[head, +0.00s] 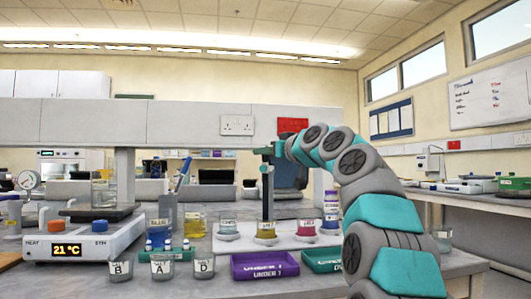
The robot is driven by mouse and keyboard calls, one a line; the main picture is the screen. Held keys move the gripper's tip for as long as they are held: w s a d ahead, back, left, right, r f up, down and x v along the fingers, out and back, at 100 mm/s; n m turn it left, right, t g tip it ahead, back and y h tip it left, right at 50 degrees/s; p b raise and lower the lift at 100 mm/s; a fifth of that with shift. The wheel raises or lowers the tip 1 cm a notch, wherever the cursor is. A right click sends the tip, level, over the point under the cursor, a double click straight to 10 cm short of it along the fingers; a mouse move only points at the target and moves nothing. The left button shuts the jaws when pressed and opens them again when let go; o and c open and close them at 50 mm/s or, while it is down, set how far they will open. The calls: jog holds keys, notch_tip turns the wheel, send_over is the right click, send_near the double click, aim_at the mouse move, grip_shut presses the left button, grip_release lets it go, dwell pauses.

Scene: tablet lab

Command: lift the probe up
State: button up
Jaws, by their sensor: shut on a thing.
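The probe (267,195) is a slim, dark upright rod near the middle of the head view. My gripper (268,163) is shut on its top end, with the arm reaching in from the right. The probe's lower end is at the mouth of a small beaker with yellow liquid (266,230). I cannot tell whether the tip is inside the beaker or just above it. The fingertips are small and partly merge with the probe.
Beakers with pale (228,225) and pink (306,228) contents flank the yellow one. A purple tray (265,268) and a green tray (322,262) lie in front. A hotplate reading 21 °C (84,240) stands at left, near labelled beakers B (120,268), A and D (204,266).

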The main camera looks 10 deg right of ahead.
grip_shut()
dwell(0.9)
